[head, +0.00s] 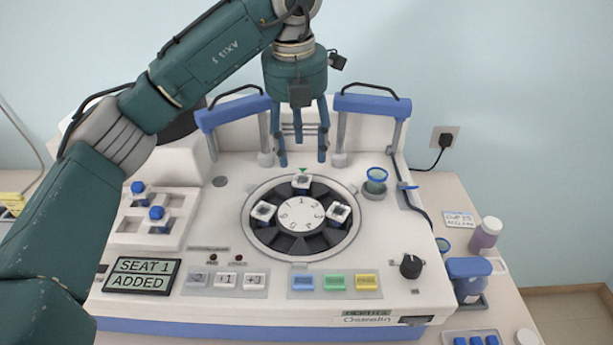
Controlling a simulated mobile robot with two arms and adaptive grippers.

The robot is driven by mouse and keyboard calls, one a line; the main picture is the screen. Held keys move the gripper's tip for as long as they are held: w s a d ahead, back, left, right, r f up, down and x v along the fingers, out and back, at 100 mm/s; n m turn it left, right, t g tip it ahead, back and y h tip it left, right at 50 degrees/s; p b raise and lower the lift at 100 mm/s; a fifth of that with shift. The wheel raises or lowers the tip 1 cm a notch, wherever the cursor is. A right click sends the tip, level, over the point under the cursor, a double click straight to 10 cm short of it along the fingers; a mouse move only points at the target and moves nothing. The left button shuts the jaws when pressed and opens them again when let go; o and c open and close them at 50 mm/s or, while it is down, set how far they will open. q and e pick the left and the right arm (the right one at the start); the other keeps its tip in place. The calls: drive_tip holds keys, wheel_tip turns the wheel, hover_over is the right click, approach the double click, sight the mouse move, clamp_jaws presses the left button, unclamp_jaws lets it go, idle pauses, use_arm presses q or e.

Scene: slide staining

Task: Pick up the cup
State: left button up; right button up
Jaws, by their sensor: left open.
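A small cup (376,176) with a blue rim and green inside stands upright on a round grey holder at the right of the white staining machine (225,240). My left gripper (303,163) points down above the back of the machine's round dial, left of the cup and apart from it. Its fingers are spread and nothing shows between them. My right gripper is not in view. A second small greenish cup-like item (443,245) shows at the machine's right edge, partly hidden.
The dial (302,215) carries several white square pieces. Two blue-topped posts (372,104) with black handles stand behind. A tray with blue knobs (156,213) is at left. A purple-filled bottle (485,234) and a blue container (468,275) stand at right.

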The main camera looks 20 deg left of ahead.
sight(301, 176)
use_arm(q)
wheel_tip(301, 176, down, 2)
drive_tip(key=shift+s+f+p, duration=0.15)
drive_tip(key=shift+p, duration=0.2)
drive_tip(key=shift+f, duration=0.35)
drive_tip(key=f+p, duration=0.1)
drive_tip(key=f, duration=0.1)
drive_tip(key=w+f+p, duration=0.1)
drive_tip(key=f+p, duration=0.1)
drive_tip(key=f, duration=0.1)
drive_tip(key=shift+a, duration=0.15)
drive_tip(key=shift+w+f, duration=0.1)
drive_tip(key=shift+f, duration=0.15)
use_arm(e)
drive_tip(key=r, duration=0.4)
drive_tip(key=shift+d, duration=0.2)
use_arm(q)
drive_tip(key=c, duration=1)
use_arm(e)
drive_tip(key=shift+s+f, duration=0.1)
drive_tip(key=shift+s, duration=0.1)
